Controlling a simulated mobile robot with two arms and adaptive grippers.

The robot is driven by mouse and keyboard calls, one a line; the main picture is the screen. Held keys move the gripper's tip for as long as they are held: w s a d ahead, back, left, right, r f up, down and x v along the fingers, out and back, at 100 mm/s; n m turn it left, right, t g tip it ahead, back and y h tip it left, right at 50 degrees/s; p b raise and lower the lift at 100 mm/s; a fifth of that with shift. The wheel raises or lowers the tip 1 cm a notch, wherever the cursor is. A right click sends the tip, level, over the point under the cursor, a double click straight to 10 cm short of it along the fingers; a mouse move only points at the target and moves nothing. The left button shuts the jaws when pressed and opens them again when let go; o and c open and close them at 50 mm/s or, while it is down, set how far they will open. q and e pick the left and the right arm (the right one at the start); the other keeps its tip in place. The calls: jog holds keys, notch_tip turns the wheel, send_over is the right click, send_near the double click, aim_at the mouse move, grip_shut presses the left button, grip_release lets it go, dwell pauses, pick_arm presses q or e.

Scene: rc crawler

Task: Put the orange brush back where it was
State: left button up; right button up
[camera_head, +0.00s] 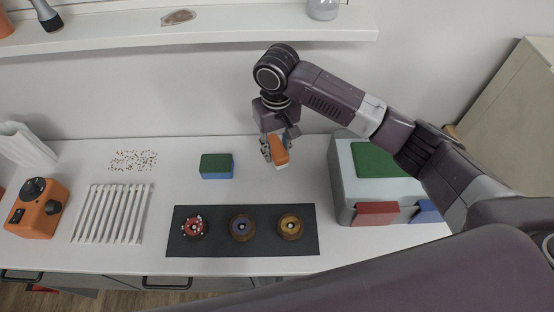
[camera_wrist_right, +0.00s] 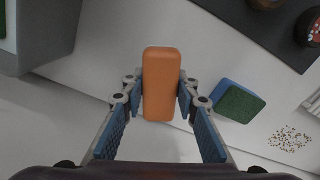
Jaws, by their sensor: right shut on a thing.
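The orange brush (camera_head: 278,150) is held in my right gripper (camera_head: 274,146) above the back part of the white counter, between the green and blue sponge and the grey box. A pale edge shows under its orange body. In the right wrist view the orange brush (camera_wrist_right: 161,85) lies between the two blue-padded fingers of my right gripper (camera_wrist_right: 161,98), which are shut on it. The brush appears to be clear of the counter, though its exact height is hard to tell. My left gripper is not in view.
A green and blue sponge (camera_head: 216,166) lies left of the brush. A dark mat (camera_head: 218,242) with three donut-like rings is in front. A grey box (camera_head: 340,190) with coloured blocks stands right. Crumbs (camera_head: 133,160), a white rack (camera_head: 110,214) and an orange device (camera_head: 38,208) are left.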

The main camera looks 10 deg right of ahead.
aim_at(277, 146)
jog(key=f, duration=0.2)
jog(key=f+p, duration=0.1)
jog(key=f, duration=0.2)
jog(key=shift+s+d+f, duration=0.1)
jog(key=shift+s+f, duration=0.15)
jog(key=shift+f, duration=0.05)
jog(key=shift+w+f+p, duration=0.2)
jog(key=shift+p, duration=0.3)
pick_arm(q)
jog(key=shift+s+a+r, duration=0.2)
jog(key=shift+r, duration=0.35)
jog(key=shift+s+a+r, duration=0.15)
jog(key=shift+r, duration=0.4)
pick_arm(e)
jog(key=shift+f, duration=0.25)
jog(key=shift+f, duration=0.1)
jog(key=o, duration=1)
notch_tip(277, 146, up, 12)
jog(key=shift+f+b, duration=0.25)
jog(key=shift+b, duration=0.75)
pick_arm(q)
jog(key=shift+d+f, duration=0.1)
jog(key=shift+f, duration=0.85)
pick_arm(e)
jog(key=shift+r, duration=0.4)
